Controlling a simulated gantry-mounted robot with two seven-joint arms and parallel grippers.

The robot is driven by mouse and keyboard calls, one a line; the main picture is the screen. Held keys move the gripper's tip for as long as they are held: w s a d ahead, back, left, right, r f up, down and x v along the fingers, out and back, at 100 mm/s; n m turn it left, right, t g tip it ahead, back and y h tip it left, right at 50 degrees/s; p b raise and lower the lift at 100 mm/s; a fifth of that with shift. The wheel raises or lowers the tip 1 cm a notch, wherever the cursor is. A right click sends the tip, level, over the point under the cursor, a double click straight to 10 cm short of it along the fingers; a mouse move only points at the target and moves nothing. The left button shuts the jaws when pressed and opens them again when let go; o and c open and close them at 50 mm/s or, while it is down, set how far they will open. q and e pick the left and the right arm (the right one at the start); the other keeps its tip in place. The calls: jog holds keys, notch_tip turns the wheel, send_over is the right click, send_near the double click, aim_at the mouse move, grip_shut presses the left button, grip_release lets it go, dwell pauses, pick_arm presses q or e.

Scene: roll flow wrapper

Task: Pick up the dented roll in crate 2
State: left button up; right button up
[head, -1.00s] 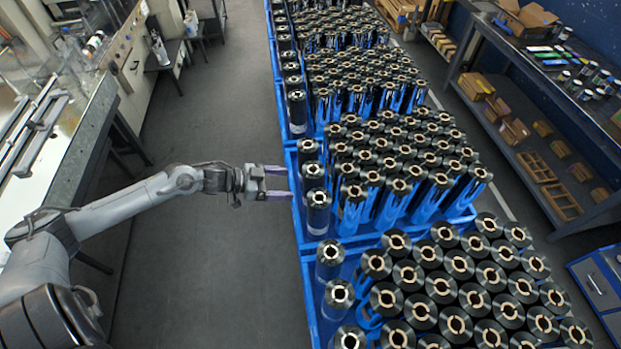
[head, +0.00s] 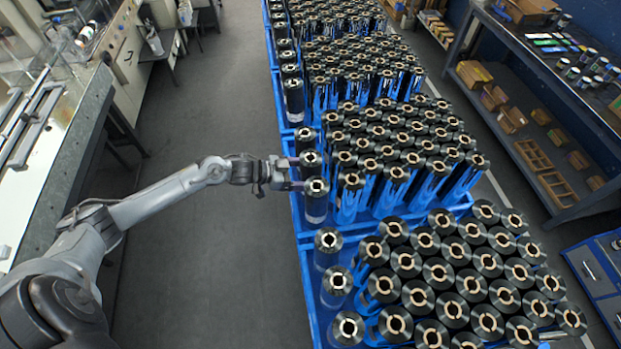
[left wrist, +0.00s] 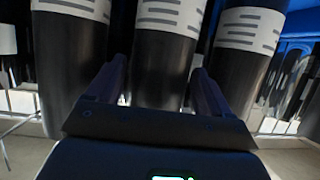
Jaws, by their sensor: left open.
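My left gripper (head: 294,174) is open at the left edge of a blue crate (head: 297,216), at its left column of dark rolls. The middle roll of this column (head: 311,160) stands upright level with the gap between the fingers. In the left wrist view my left gripper (left wrist: 160,68) has one finger on each side of a black roll with a grey-and-white printed band (left wrist: 165,50). Other rolls stand to the left (left wrist: 70,65) and right (left wrist: 240,60). I cannot tell whether the fingers touch any roll. I see no clear dent and cannot tell which crate is crate 2. My right gripper is out of view.
More blue crates packed with rolls run behind and in front, such as the near crate (head: 308,285). A machine bench (head: 75,150) stands at the left and a shelf rack (head: 560,110) at the right. The grey floor aisle (head: 210,270) is clear.

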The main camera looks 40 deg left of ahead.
pick_arm(q)
jog(key=shift+x, duration=1.35)
jog(key=c, duration=1.3)
jog(key=shift+r, duration=0.1)
jog(key=shift+c, duration=0.5)
jog(key=shift+r, duration=0.15)
